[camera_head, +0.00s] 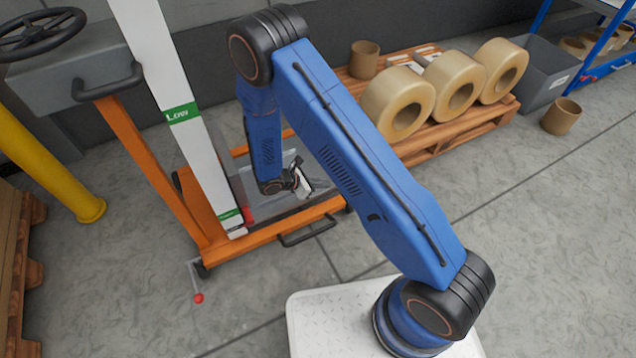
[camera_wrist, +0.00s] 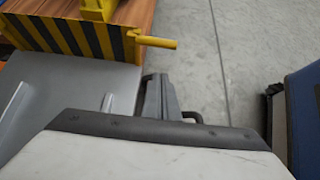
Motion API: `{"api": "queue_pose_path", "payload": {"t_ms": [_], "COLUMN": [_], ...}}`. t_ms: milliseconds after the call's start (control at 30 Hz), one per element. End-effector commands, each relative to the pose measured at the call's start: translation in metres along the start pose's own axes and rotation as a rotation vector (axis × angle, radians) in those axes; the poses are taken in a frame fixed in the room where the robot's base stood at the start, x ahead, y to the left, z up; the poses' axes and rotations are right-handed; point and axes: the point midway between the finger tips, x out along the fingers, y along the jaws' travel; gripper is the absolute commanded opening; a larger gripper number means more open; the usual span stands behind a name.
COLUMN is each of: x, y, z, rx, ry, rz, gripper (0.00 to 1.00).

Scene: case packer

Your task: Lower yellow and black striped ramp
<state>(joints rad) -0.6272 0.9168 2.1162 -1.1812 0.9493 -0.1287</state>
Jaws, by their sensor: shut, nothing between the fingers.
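The yellow and black striped ramp (camera_wrist: 72,38) shows at the top left of the wrist view, with a yellow bar (camera_wrist: 156,42) sticking out to its right. My gripper (camera_wrist: 160,88) is shut and empty, with its dark fingers below and apart from the bar in that picture. I cannot make out the striped ramp in the head view.
A white post with a green label (camera_head: 182,113) rises from the cart. A handwheel (camera_head: 40,35) and a yellow post (camera_head: 50,170) are at left. Tape rolls (camera_head: 398,105) lie on a wooden pallet (camera_head: 465,135) behind my arm.

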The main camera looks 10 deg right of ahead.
Motion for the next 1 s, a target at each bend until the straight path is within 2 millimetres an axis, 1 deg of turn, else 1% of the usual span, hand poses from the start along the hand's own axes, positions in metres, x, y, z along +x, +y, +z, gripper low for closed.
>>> {"api": "queue_pose_path", "payload": {"t_ms": [33,267,400,633,1000], "x": [0.01,0.05,0.062,0.074,0.075], "y": [0.0,-0.001,0.0,0.0,0.0], "z": [0.001,0.0,0.016,0.027,0.029], "rx": [0.001,0.0,0.003,0.002,0.001], "ry": [0.0,0.0,0.001,0.001,0.002], "rz": [-0.003,-0.003,-0.002,0.0,0.0], "gripper": [0.0,0.0,0.0,0.0,0.0]}}
